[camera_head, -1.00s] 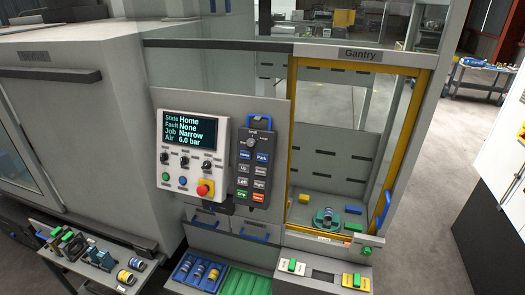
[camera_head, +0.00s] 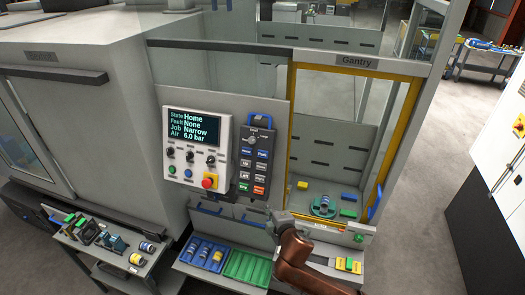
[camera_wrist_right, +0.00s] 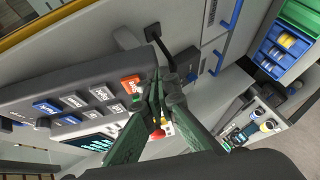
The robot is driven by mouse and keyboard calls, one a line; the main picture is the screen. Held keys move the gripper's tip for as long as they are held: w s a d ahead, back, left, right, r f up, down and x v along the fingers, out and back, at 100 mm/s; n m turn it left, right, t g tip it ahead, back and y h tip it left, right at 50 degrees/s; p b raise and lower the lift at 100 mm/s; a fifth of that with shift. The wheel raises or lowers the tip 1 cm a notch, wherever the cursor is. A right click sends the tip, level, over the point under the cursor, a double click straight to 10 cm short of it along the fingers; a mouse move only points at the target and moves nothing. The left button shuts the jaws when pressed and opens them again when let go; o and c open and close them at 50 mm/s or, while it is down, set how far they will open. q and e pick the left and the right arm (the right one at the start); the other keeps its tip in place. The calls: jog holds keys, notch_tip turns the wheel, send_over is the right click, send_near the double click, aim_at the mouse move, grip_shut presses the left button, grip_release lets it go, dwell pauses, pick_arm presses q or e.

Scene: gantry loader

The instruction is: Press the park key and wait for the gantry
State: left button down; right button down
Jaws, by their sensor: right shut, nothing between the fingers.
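The hand pendant (camera_head: 265,137) hangs on the machine front, with rows of keys under a dial. The blue Park key (camera_head: 262,154) is at its upper right; it also shows in the right wrist view (camera_wrist_right: 45,107), at the far end of the orange key's row. The display (camera_head: 193,128) reads State Home, Fault None, Job Narrow, Air 6.0 bar. My right gripper (camera_head: 281,217) is below the pendant, apart from the Park key. Its green fingers (camera_wrist_right: 158,118) are shut and empty, near the pendant's orange-key end. My left gripper is out of view.
The gantry window (camera_head: 340,150) has a yellow frame, with a round teal fixture (camera_head: 324,206) inside. Blue (camera_head: 186,262) and green (camera_head: 247,266) trays stand below the pendant. A red stop button (camera_head: 209,181) sits left of it. A side table (camera_head: 110,262) is at lower left.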

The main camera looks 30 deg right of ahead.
aim_at(263, 154)
jog(key=w+a+r+n+t, duration=0.1)
jog(key=a+r+n+t, duration=0.1)
jog(key=r, duration=0.8)
jog(key=w+a+r+n+t+y, duration=0.1)
jog(key=r+n, duration=0.4)
jog(key=r, duration=0.5)
jog(key=shift+w+a+r+t+p, duration=0.2)
jog(key=shift+w+a+t+p, duration=0.2)
jog(key=shift+a+t, duration=0.45)
jog(key=shift+d, duration=0.15)
jog(key=w+d+f+b, duration=0.3)
jog(key=w+d, duration=0.2)
jog(key=d, duration=0.1)
jog(key=shift+w+d+b, duration=0.15)
jog(key=shift+w+b, duration=0.05)
jog(key=shift+b, duration=0.2)
jog(key=shift+w+d+f, duration=0.15)
jog(key=shift+w+d, duration=0.1)
jog(key=shift+d, duration=0.05)
